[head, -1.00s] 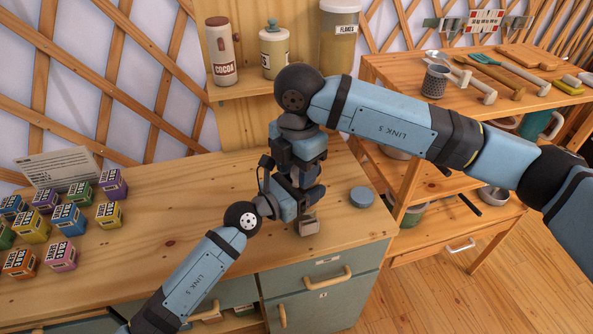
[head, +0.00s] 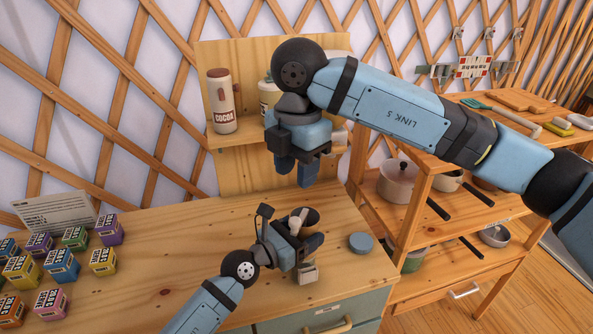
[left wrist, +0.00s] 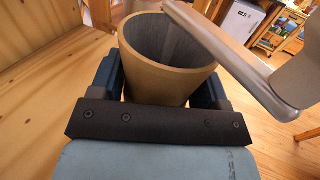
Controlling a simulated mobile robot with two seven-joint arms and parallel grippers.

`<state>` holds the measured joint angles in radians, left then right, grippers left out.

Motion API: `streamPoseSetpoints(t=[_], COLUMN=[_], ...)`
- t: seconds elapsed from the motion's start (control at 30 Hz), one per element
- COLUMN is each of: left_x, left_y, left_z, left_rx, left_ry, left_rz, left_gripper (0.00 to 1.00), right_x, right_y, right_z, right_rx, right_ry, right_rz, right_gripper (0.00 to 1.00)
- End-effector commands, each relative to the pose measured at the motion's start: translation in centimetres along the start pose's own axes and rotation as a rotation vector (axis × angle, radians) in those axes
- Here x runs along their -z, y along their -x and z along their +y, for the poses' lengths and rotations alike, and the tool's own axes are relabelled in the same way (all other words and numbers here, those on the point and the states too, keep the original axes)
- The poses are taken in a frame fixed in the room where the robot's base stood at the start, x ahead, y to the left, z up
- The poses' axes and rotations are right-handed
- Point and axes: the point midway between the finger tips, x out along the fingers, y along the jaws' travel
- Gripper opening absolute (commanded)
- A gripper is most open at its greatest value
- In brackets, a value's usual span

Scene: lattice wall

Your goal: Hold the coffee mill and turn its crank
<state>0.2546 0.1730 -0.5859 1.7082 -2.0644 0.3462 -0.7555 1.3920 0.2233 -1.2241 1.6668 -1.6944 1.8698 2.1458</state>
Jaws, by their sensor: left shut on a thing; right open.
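The coffee mill stands on the wooden counter (head: 180,265), mostly hidden by my left gripper (head: 302,243). In the left wrist view its tan round body (left wrist: 160,82), open at the top, sits between the two fingers, and my left gripper is shut on it. The pale crank (left wrist: 215,42) runs across the mill's top to a thick part at the right edge. In the head view the crank shows small above the left gripper (head: 299,219). My right gripper (head: 308,174) is open above the mill, apart from it; its fingers are partly seen.
A round blue-grey disc (head: 361,242) lies right of the mill. Several coloured boxes (head: 62,265) and a card (head: 55,212) are at the left. A shelf holds a cocoa jar (head: 222,105) behind my right gripper. A wooden rack (head: 420,190) with pans stands at right.

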Motion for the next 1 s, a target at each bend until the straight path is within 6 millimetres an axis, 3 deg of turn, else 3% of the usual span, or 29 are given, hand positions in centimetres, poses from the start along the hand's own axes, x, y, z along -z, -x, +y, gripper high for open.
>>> streamPoseSetpoints(t=[0.03, 0.17, 0.5, 0.8, 1.0], left_x=[0.3, 0.3, 0.3, 0.3, 0.3], left_y=[0.0, 0.0, 0.0, 0.0, 0.0], left_z=[0.0, 0.0, 0.0, 0.0, 0.0], left_rx=[0.001, 0.001, 0.001, 0.001, 0.001], left_ry=[0.001, 0.001, 0.001, 0.001, 0.001], left_rz=[0.006, 0.006, 0.005, 0.005, 0.005], left_gripper=[0.47, 0.47, 0.47, 0.47, 0.47], right_x=[-0.1, -0.8, -6.2, -11.1, -12.6], right_y=[-0.1, -0.5, -2.8, -3.7, -3.7], right_z=[0.0, 0.1, 0.2, 0.0, 0.0], right_rx=[0.003, 0.03, 0.112, -0.039, -0.126], right_ry=[0.004, 0.063, 0.532, 0.901, 1.013], right_rz=[0.002, 0.03, 0.325, 0.593, 0.658], right_gripper=[0.3, 0.0, 0.0, 0.0, 0.0])
